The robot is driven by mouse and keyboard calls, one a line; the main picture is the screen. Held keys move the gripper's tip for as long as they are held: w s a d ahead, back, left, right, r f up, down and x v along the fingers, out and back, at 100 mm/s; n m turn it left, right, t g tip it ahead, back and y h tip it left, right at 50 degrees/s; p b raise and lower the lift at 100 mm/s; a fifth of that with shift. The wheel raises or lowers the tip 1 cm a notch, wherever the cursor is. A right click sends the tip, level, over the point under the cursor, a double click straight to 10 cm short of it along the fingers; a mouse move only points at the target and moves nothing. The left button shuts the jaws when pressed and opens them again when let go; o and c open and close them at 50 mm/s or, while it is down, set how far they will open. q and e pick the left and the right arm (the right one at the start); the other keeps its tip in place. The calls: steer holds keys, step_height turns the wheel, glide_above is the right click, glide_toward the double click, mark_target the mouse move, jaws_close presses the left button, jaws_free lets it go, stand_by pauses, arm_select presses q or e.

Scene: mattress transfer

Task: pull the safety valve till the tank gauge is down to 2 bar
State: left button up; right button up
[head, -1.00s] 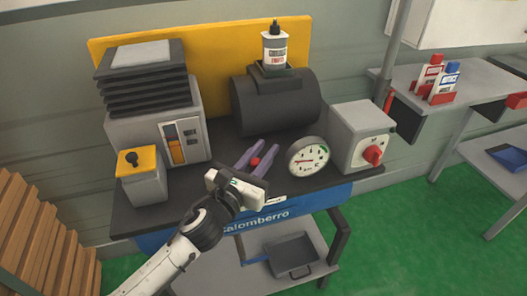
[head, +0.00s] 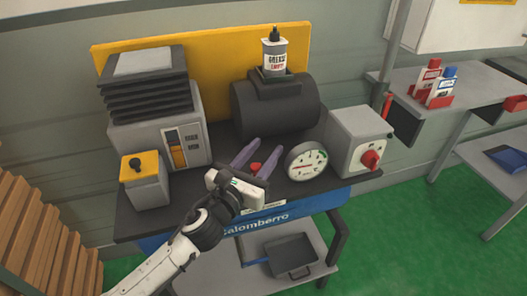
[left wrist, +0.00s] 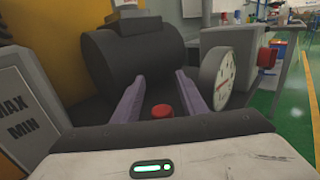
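A red knob (head: 255,167), which I take to be the safety valve, sits low in front of the dark grey tank (head: 272,106). The white round gauge (head: 306,161) stands to its right; its reading is too small to tell. My left gripper (head: 267,145) is open. Its purple fingers reach toward the tank, one on each side of the knob. In the left wrist view, the knob (left wrist: 162,111) shows between the fingers with a gap on both sides. The gauge (left wrist: 217,76) is just right of the right finger. My right gripper is not in view.
A grey box with a red rotary switch (head: 371,159) stands right of the gauge. A machine with a black ribbed top (head: 150,85) and a yellow-topped box (head: 144,180) stand left. A bottle (head: 275,52) is on the tank. A tray (head: 293,256) lies on the lower shelf.

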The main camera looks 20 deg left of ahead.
arm_select(q)
steer(key=shift+s+f, duration=0.1)
steer(key=shift+s, duration=0.15)
steer(key=s, duration=0.2)
steer(key=s+a, duration=0.1)
steer(key=s, duration=0.2)
steer(key=s+b, duration=0.1)
steer(key=s, duration=0.2)
steer(key=shift+s+a, duration=0.25)
steer(key=shift+a, duration=0.1)
steer(key=shift+s+a, duration=0.15)
steer(key=shift+s, duration=0.4)
steer(key=shift+s, duration=0.1)
